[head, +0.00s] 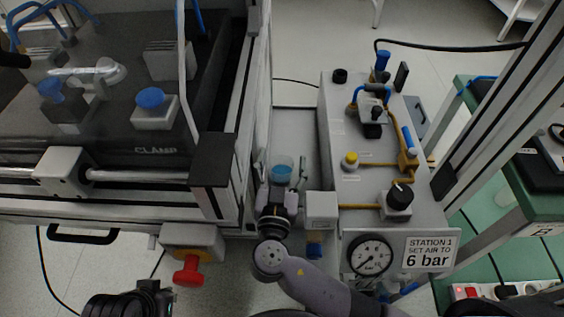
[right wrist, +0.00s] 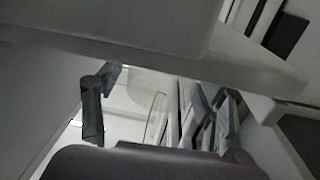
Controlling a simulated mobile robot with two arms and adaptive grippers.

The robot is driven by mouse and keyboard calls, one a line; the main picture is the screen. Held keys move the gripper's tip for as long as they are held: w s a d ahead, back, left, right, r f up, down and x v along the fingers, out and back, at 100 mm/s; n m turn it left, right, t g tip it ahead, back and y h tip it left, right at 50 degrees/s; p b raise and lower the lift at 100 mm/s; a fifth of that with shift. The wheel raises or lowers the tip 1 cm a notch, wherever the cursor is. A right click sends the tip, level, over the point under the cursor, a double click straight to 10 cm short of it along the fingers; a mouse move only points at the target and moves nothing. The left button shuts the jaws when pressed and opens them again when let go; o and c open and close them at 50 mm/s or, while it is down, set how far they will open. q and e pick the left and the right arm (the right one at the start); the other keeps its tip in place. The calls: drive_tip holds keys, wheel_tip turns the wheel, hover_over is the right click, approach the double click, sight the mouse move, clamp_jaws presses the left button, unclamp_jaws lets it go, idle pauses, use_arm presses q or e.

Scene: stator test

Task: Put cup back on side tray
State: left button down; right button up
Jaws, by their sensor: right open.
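A clear cup with a blue inside (head: 282,168) stands on the grey side tray (head: 294,122), between the machine and the air station. My right gripper (head: 283,182) is open, with its fingers on either side of the cup. In the right wrist view, the clear wall of the cup (right wrist: 155,117) shows between the open fingers (right wrist: 160,112); a gap is visible beside the left finger. The cup's lower part is hidden there.
The air station (head: 333,150) with valves and a gauge (head: 370,255) stands close on the right. The machine's dark corner block (head: 213,165) is close on the left. A red knob (head: 187,272) and a white box (head: 321,209) are near my right wrist. The tray behind the cup is clear.

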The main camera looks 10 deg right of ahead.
sight(280, 176)
drive_tip(key=shift+r, duration=0.2)
drive_tip(key=v, duration=0.7)
drive_tip(key=shift+s+a, duration=0.1)
drive_tip(key=shift+s, duration=0.15)
